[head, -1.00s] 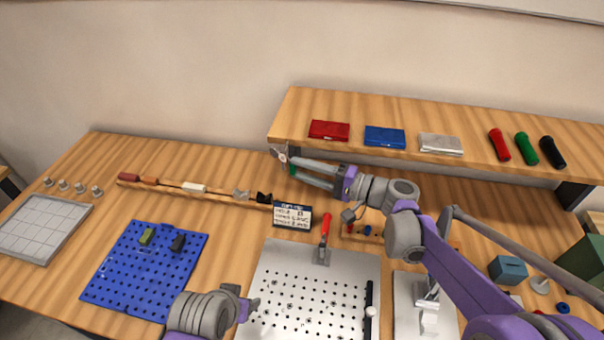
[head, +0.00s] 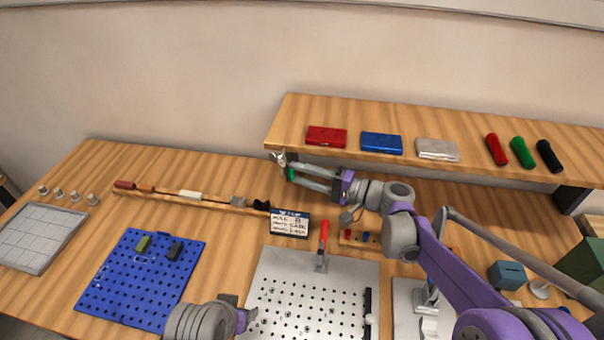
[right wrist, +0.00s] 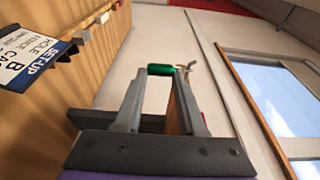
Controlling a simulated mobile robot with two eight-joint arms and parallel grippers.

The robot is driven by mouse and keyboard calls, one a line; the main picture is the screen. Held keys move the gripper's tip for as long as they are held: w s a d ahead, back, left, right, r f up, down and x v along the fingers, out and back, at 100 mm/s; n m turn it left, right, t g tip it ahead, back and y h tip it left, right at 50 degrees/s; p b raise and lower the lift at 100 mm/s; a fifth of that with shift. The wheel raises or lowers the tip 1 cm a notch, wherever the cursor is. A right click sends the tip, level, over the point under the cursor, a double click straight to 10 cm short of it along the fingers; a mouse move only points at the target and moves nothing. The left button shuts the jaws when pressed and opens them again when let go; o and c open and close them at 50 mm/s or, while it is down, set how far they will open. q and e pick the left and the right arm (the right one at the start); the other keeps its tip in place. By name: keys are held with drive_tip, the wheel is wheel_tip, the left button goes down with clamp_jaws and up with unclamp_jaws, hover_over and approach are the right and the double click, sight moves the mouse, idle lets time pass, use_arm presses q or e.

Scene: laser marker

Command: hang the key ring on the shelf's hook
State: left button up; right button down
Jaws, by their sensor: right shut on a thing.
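My right gripper (head: 290,170) is shut on the green part of the key ring (head: 291,174), just below the left front corner of the shelf (head: 283,131). In the right wrist view the green part (right wrist: 161,70) lies across between the fingertips. A small pale metal piece (head: 279,157) shows at the shelf corner, close to the fingertips; it looks like the hook, with perhaps part of the ring. I cannot tell whether the ring is around the hook or beside it. My left gripper (head: 246,317) is low in the head view, away from the shelf; its jaw opening is unclear.
Red (head: 327,137), blue (head: 381,143) and silver cases and several coloured handles lie on the shelf. Below are a set-up sign (head: 290,223), a red-handled clamp (head: 323,240), a perforated plate (head: 276,283) and a blue pegboard (head: 120,290).

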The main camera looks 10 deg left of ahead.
drive_tip(key=shift+c, duration=2.1)
unclamp_jaws()
use_arm(q)
drive_tip(key=shift+s+f+b, duration=0.25)
drive_tip(key=shift+f+b, duration=0.35)
drive_tip(key=shift+f, duration=0.2)
use_arm(e)
drive_tip(key=v, duration=1.1)
drive_tip(key=shift+s+a, duration=0.1)
